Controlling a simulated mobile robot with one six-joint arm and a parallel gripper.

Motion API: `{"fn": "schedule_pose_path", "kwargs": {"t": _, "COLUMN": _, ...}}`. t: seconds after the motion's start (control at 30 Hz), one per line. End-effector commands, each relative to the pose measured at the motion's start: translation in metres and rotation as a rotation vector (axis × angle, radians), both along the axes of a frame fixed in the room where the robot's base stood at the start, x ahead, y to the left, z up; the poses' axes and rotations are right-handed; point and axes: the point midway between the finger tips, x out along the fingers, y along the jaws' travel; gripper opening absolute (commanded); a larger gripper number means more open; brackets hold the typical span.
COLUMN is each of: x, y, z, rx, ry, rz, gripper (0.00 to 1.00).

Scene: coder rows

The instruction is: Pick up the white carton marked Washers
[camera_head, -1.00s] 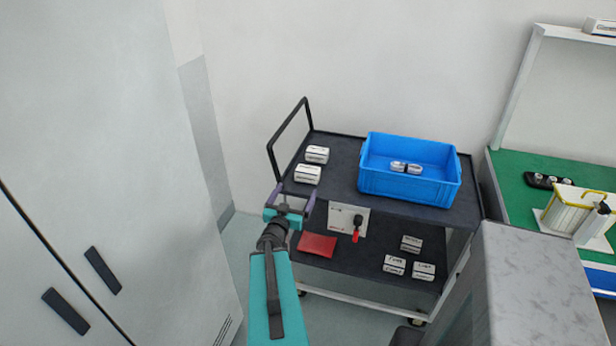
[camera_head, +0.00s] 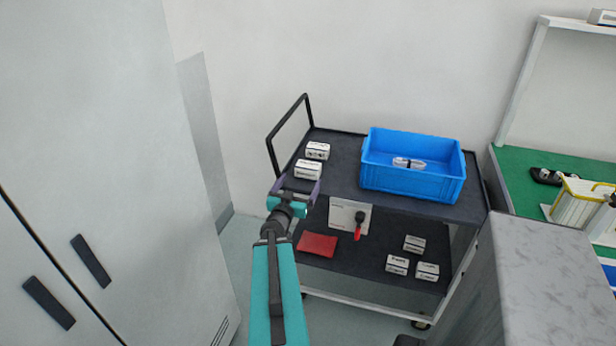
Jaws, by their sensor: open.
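Two white cartons stand at the left end of the cart's dark top shelf: a rear carton (camera_head: 317,151) and a front carton (camera_head: 307,170). Several more white cartons stand on the lower shelf: one behind (camera_head: 414,243), one front left (camera_head: 397,264) and one front right (camera_head: 427,271). Their print is too small to read, so I cannot tell which is marked Washers. My gripper (camera_head: 296,187) is open and appears empty. In the picture it lies just below the front carton, by the cart's left front edge. I cannot tell if it touches anything.
A blue crate (camera_head: 412,184) with a small pale item (camera_head: 408,163) inside stands on the top shelf. A black handle (camera_head: 288,134) rises at the cart's left end. A panel with a red-handled switch (camera_head: 349,216) and a red flat item (camera_head: 317,245) are lower. A grey cabinet (camera_head: 110,150) is left.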

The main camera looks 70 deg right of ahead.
Motion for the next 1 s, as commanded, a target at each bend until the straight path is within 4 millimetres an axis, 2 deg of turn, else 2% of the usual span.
{"fn": "schedule_pose_path", "kwargs": {"t": 0.9, "x": 0.001, "y": -0.024, "z": -0.002, "rx": -0.003, "ry": 0.000, "rz": 0.000, "gripper": 0.92}}
{"fn": "schedule_pose_path", "kwargs": {"t": 1.0, "x": 0.001, "y": -0.035, "z": 0.001, "rx": -0.002, "ry": 0.001, "rz": -0.001, "gripper": 0.92}}
